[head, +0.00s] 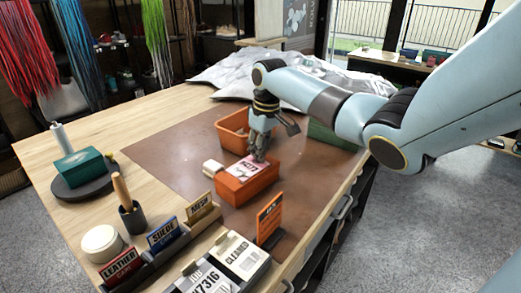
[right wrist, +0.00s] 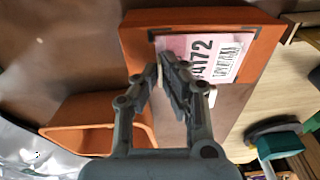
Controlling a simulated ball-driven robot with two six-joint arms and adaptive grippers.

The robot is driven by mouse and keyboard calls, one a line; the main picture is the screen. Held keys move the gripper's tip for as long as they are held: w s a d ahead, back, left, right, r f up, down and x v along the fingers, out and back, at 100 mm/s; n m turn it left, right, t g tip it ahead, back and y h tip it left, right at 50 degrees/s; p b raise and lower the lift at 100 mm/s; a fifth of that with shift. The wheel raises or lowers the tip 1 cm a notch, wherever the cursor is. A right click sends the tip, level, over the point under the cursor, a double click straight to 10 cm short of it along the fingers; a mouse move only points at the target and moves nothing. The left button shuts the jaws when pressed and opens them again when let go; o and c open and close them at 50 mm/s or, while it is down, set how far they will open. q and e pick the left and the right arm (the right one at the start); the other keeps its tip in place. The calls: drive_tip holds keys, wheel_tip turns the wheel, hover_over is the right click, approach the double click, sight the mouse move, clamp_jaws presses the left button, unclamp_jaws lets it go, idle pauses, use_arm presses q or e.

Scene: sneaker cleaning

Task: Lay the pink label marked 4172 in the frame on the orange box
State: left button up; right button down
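The orange box (head: 247,185) stands on the brown mat right of the table's middle. In the right wrist view, its top (right wrist: 262,32) shows dark frame lines. The pink label (head: 246,168) is at the box top; the right wrist view shows 4172 and a barcode on it (right wrist: 228,58). My right gripper (head: 258,157) is over the box, pointing down. In the right wrist view its fingertips (right wrist: 168,66) are close together at the label's edge and appear shut on it; they hide part of the label. Whether the label touches the box top is unclear. My left gripper is out of view.
An orange bin (head: 232,131) stands just behind the box. A small white block (head: 212,168) is beside the box. An orange sign (head: 270,218) and label holders (head: 240,255) stand in front. A green box (head: 80,166) on a dark round stand is at left.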

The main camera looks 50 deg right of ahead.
drive_tip(key=c, duration=1.4)
unclamp_jaws()
wheel_tip(320, 180, up, 12)
drive_tip(key=s, duration=0.1)
drive_tip(key=shift+s, duration=0.2)
drive_tip(key=shift+d+f, duration=0.1)
